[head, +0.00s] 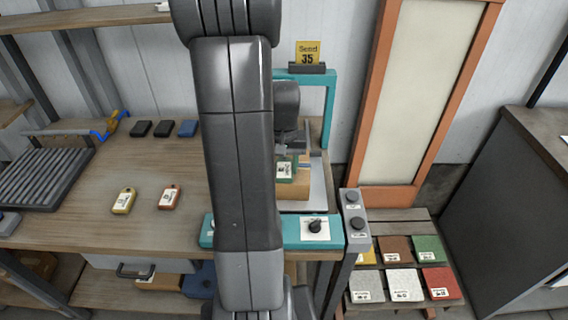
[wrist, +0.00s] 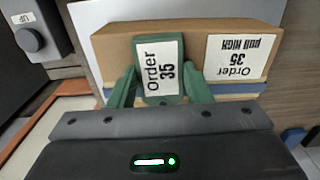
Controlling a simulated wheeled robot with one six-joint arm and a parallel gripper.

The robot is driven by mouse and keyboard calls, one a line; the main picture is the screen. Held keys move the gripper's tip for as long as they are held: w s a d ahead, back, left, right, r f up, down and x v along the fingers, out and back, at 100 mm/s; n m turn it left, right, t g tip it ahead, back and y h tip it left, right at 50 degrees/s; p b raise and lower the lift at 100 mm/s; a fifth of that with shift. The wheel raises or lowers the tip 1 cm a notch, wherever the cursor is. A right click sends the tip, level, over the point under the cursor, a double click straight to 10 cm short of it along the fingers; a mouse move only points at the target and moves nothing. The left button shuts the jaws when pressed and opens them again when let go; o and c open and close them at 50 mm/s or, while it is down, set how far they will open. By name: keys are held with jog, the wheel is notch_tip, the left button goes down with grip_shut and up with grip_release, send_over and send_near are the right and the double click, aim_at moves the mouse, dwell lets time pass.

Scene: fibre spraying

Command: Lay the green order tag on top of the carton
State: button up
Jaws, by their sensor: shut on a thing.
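The green order tag (wrist: 160,92) has a white label reading "Order 35" and is clamped between the green fingers of my gripper (wrist: 160,88) in the wrist view. The brown carton (wrist: 112,48) lies just beyond it, with its own label reading "Order 35". The tag overlaps the carton in that view; I cannot tell whether they touch. In the head view, the tag (head: 285,171) shows at the carton (head: 290,191), partly behind my arm. A blue strip (wrist: 235,88) runs along the carton's near side in the wrist view.
A teal frame (head: 329,110) with a "Send 35" sign (head: 307,53) stands around the carton's place. A yellow tag (head: 124,201) and a red tag (head: 170,198) lie on the wooden bench (head: 75,215). A grey button box (head: 353,215) stands at the right.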

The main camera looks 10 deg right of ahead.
aim_at(284, 168)
jog(key=shift+f, duration=0.25)
jog(key=o, duration=1)
jog(key=shift+r, duration=0.1)
jog(key=shift+c, duration=0.2)
notch_tip(284, 168, up, 12)
jog(key=shift+r, duration=0.2)
